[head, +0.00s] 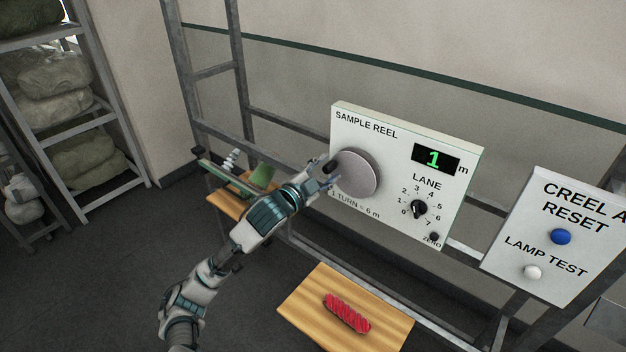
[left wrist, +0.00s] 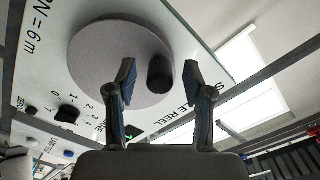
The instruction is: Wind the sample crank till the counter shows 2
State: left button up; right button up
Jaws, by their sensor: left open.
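The sample reel panel (head: 400,150) is white and stands upright on the frame, marked "1 TURN = 6 m". Its counter (head: 435,159) shows a green 1. The crank is a round grey disc (head: 357,174) with a dark knob (head: 331,167) at its upper left edge. In the left wrist view the disc (left wrist: 95,60) is seen close, and the black knob (left wrist: 160,74) stands between the fingers. My left gripper (head: 326,176) is at the knob, its fingers open on either side; in the left wrist view the gripper (left wrist: 158,75) shows gaps beside the knob. My right gripper is not in view.
A lane dial (head: 418,209) and a zero button (head: 434,237) are on the same panel. A second panel (head: 515,245) at the right has a blue button (head: 561,237) and a white button (head: 532,272). A wooden shelf (head: 385,327) below holds a red yarn bundle (head: 346,312).

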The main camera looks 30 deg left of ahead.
pick_arm(q)
jog(key=s+a, duration=0.1)
jog(key=s, duration=0.9)
jog(key=shift+s, duration=0.2)
